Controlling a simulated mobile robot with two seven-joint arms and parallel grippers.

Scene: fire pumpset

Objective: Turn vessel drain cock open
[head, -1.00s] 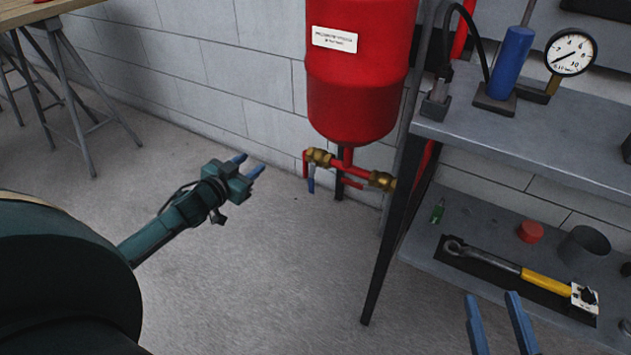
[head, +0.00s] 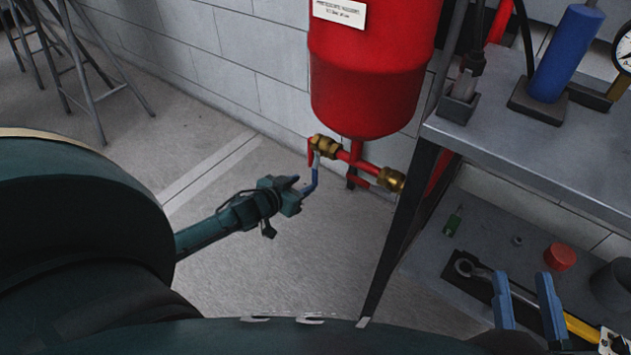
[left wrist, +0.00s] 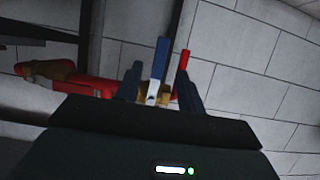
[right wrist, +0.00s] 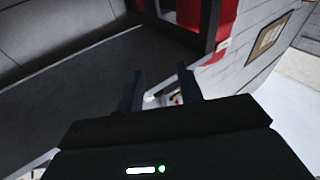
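The red vessel (head: 368,85) hangs by the wall with red pipework below it. The drain cock (head: 325,147) is a brass valve on the left end of that pipework, with a blue lever (head: 315,177) hanging down. My left gripper (head: 303,186) is at the lever. In the left wrist view the blue lever (left wrist: 160,58) stands between the two open fingers (left wrist: 158,82), with a gap visible on each side. The brass body is partly hidden behind the gripper. My right gripper (head: 528,285) is open and empty near the bench's lower shelf.
A second brass fitting (head: 391,179) is on the pipe's right end, close to the dark bench leg (head: 398,235). The grey bench (head: 530,145) stands at right. A yellow-handled wrench (head: 583,328) and a red cap (head: 560,257) lie on its lower shelf.

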